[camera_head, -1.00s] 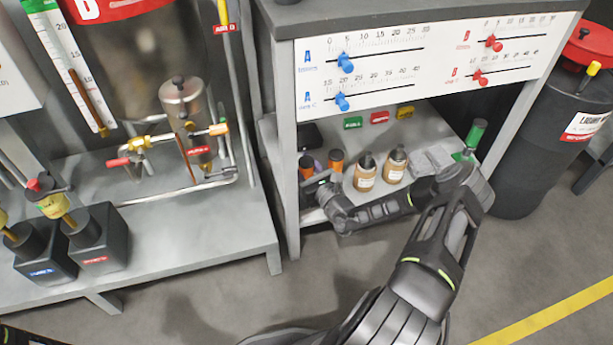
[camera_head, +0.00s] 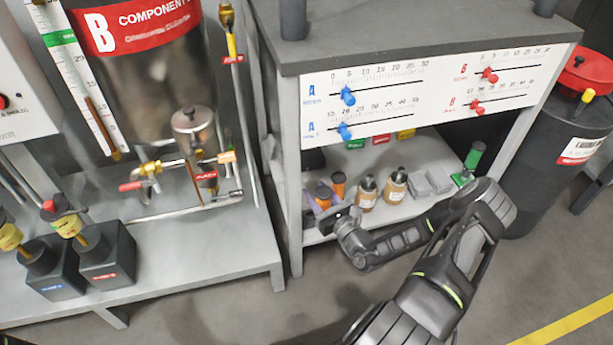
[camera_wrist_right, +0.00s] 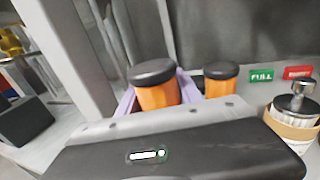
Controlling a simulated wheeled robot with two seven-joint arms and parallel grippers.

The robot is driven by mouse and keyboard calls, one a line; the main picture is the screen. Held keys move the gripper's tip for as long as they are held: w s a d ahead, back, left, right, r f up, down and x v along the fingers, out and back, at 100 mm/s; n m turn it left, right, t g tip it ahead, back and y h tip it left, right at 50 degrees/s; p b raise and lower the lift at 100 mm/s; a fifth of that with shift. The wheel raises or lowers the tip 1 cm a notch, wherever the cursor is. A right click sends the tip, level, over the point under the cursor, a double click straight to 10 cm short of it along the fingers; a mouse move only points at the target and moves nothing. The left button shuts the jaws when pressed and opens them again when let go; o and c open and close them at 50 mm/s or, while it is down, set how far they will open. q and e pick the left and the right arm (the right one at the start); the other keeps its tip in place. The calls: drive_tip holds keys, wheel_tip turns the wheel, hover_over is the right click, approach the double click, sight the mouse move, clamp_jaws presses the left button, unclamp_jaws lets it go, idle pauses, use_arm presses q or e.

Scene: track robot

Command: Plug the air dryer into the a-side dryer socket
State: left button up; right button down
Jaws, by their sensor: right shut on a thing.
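I cannot pick out the a-side dryer socket. My left gripper is not in view.
Two brown bottles (camera_head: 367,193) and grey blocks (camera_head: 428,181) share the shelf, under the slider panel (camera_head: 420,95). A cabinet post (camera_head: 291,190) stands left of the gripper. Left is the bench (camera_head: 190,260) with the B tank (camera_head: 135,70); right is a dark drum (camera_head: 560,150).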

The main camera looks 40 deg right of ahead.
sight(327, 206)
drive_tip(key=s, duration=0.3)
drive_tip(key=s+p, duration=0.1)
drive_tip(key=s, duration=0.3)
drive_tip(key=s+a+p, duration=0.1)
drive_tip(key=s, duration=0.2)
drive_tip(key=shift+s, duration=0.4)
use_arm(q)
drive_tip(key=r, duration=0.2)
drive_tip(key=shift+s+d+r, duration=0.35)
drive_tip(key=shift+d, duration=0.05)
use_arm(e)
drive_tip(key=shift+r, duration=0.15)
